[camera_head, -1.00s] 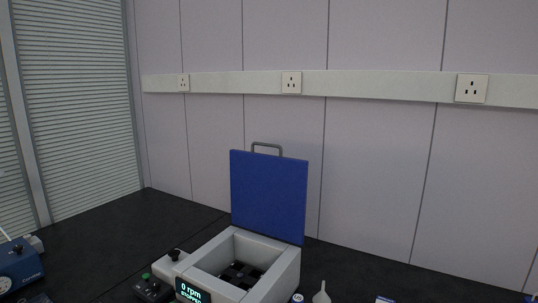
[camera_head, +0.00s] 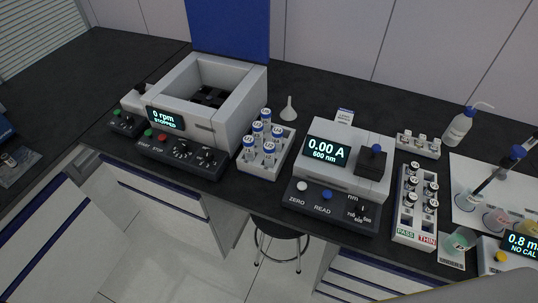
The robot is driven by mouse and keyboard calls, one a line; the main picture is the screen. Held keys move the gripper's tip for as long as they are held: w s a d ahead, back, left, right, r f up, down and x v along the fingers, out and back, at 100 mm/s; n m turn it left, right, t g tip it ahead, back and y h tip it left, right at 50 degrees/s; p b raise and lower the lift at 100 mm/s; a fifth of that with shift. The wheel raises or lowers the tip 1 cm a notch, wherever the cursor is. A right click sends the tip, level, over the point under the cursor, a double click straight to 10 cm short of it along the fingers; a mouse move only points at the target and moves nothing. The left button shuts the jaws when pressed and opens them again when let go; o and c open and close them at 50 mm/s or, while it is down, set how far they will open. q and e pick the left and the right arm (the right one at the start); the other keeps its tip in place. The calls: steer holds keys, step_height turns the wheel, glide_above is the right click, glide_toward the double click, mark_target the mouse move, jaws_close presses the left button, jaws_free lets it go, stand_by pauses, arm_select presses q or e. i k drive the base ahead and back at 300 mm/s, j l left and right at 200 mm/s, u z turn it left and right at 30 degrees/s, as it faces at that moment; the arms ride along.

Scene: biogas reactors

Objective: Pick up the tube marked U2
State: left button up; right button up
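A white rack (camera_head: 262,171) stands on the dark bench just right of the centrifuge. It holds several tubes (camera_head: 269,150) with blue caps and white labels on the cap tops. The labels are too small for me to tell surely which one reads U2. The tubes stand upright in two rows. Neither of my grippers shows in the head view.
An open centrifuge (camera_head: 218,127) with its blue lid (camera_head: 230,28) raised reads "0 rpm STOPPED". Farther right are a vial rack (camera_head: 408,228) and a wash bottle (camera_head: 459,128).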

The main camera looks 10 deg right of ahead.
mark_target(269, 147)
steer(key=j, duration=0.3)
steer(key=i+j, duration=0.1)
steer(key=j, duration=0.15)
steer(key=j+z, duration=0.25)
steer(key=z, duration=0.15)
steer(key=j+z, duration=0.6)
steer(key=z, duration=0.55)
